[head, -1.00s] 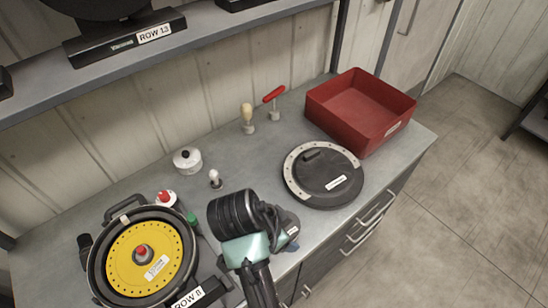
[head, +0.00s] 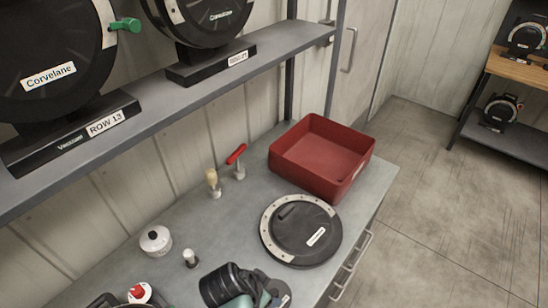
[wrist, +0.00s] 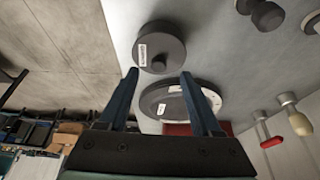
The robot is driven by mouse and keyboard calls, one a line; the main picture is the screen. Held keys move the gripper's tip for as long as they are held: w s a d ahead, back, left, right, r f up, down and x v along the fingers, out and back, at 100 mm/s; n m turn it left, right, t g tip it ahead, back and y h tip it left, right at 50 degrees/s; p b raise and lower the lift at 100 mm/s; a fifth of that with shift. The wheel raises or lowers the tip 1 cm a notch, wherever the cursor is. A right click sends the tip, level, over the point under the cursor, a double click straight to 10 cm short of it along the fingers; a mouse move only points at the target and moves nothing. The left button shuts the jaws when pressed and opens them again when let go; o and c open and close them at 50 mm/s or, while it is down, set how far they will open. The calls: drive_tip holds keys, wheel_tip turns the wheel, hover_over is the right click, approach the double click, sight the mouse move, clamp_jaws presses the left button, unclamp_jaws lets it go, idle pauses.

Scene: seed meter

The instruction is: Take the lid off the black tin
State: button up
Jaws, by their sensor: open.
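The black tin (wrist: 160,46) is a squat, dark round tin with a white label and a small dark knob; in the wrist view it lies just beyond my fingertips. In the head view, a dark grey labelled piece, likely this tin (head: 279,291), shows at the bottom edge, mostly covered by my arm. My gripper (wrist: 158,77) is open and empty, its two blue fingers apart and pointing towards the tin. I cannot tell whether the fingers touch it. The fingertips are hidden in the head view.
A large black disc (head: 302,245) with a pale rim segment lies on the grey bench, near a red bin (head: 322,153). A white lidded pot (head: 155,240), a small white-topped piece (head: 191,258) and two handled tools stand left. A shelf (head: 200,92) with black meters hangs above.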

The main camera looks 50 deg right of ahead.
sight(274, 293)
drive_tip(key=shift+s+d+f, duration=0.1)
drive_tip(key=shift+d+f, duration=0.15)
drive_tip(key=shift+f, duration=0.05)
drive_tip(key=shift+p+x, duration=0.7)
drive_tip(key=shift+x, duration=1.4)
drive_tip(key=shift+r, duration=0.1)
clamp_jaws()
